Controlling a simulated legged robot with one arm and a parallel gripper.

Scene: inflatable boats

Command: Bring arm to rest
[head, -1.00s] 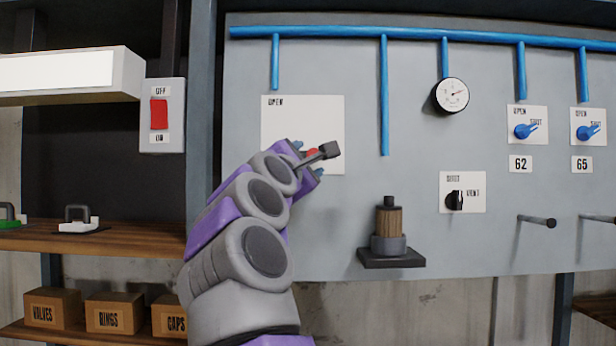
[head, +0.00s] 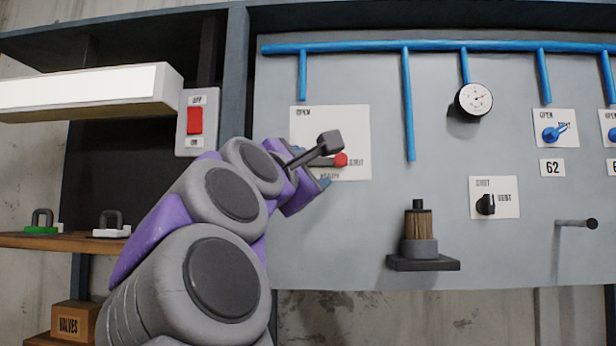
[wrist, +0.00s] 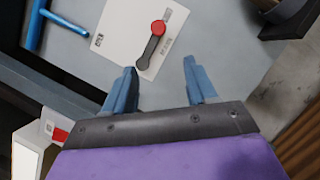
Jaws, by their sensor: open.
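My gripper (wrist: 160,82) is open in the wrist view, its two blue fingers apart with nothing between them. A valve lever with a dark handle and red knob (wrist: 158,27) sits on a white plate (wrist: 122,17) just beyond the fingertips. In the head view my arm reaches up from the lower left to the panel. The red knob (head: 341,160) shows beside the word SHUT on the plate (head: 345,125).
A red switch (head: 194,121) and a shelf (head: 60,241) with padlock-like items are at left. A peg (head: 575,223) sticks out at right.

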